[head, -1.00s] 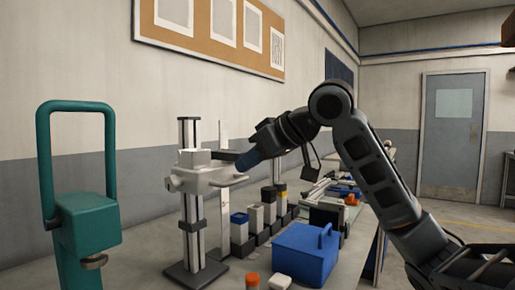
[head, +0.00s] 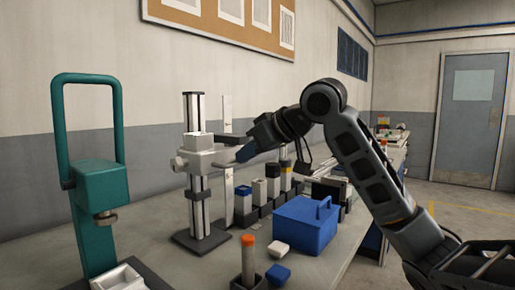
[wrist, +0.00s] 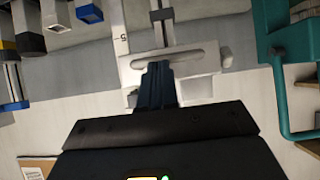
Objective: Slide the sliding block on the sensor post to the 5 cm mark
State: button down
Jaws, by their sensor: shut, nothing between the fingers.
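The sensor post (head: 195,113) stands upright on a dark base plate (head: 201,241). The white sliding block (head: 197,155) sits around it in the upper half, with a knob on its left and an arm reaching right. My gripper (head: 243,154) is shut and empty at the block's right side. In the wrist view, the dark fingertips of my gripper (wrist: 157,72) are against or just over the block (wrist: 193,68); I cannot tell if they touch. A white scale strip (head: 228,120) stands behind the post. Its "5" shows beside the block in the wrist view (wrist: 121,39).
A green press-like stand (head: 95,200) rises at the left. A blue box (head: 305,228) with a handle sits right of the post. Several small blocks and holders (head: 258,192) stand behind it.

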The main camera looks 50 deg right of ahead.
notch_tip(320, 180, down, 8)
jog(key=b, duration=0.2)
jog(key=shift+a+r, duration=0.15)
jog(key=shift+r, duration=0.05)
jog(key=shift+w+r, duration=0.1)
